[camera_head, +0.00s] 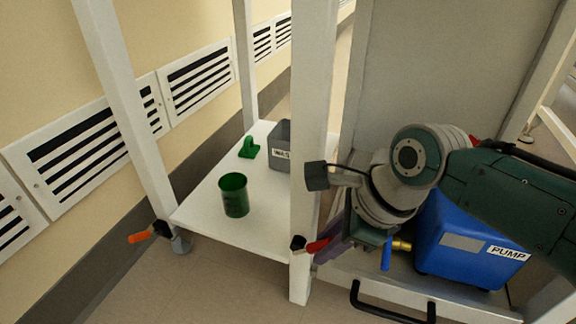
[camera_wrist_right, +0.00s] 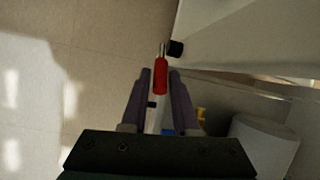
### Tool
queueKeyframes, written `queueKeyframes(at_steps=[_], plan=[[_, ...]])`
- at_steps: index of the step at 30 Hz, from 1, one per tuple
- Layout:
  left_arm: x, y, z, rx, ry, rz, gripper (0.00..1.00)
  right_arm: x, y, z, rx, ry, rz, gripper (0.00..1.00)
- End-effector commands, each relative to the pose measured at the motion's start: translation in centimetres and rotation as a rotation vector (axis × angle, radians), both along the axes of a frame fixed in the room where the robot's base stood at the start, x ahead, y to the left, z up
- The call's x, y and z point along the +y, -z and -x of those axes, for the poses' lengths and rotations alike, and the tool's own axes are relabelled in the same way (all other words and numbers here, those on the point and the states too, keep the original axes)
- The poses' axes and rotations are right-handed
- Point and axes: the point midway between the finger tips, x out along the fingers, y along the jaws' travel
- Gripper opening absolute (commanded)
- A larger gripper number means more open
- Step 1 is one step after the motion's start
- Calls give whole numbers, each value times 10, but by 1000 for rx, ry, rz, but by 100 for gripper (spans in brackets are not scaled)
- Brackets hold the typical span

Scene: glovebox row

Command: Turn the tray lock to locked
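A red lever handle (camera_head: 317,245) sits on a black pivot at the lower part of the white front post; I cannot read any label telling whether it is the tray lock. It also shows in the right wrist view (camera_wrist_right: 161,78), pointing back between my fingers. My right gripper (camera_head: 326,250) is at this lever, its purple fingers partly hidden by the wrist. In the wrist view the right gripper (camera_wrist_right: 161,80) is open, with one finger on each side of the red handle and narrow gaps showing. My left gripper is not in view.
An orange lever (camera_head: 138,237) sits on the left post. The white shelf (camera_head: 200,208) holds a green cup (camera_head: 234,196), a green bracket (camera_head: 249,148) and a grey bin (camera_head: 280,146). A blue pump (camera_head: 462,245), a blue valve handle (camera_head: 387,254) and a black bar handle (camera_head: 385,310) are close by.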

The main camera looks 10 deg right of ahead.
Motion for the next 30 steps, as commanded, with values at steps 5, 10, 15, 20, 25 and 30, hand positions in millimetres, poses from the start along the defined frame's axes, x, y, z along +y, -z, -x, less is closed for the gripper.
queueKeyframes(at_steps=[5,10,15,20,25,30], plan=[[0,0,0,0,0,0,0,0,0,0,0,0,0,7],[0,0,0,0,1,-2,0,0,0,0,0,0,0,0],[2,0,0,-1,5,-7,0,0,0,0,0,0,0,0],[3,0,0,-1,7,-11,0,0,0,0,1,0,0,0],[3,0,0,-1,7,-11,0,0,0,0,1,0,0,0],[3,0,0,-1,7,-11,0,0,0,0,1,0,0,0]])
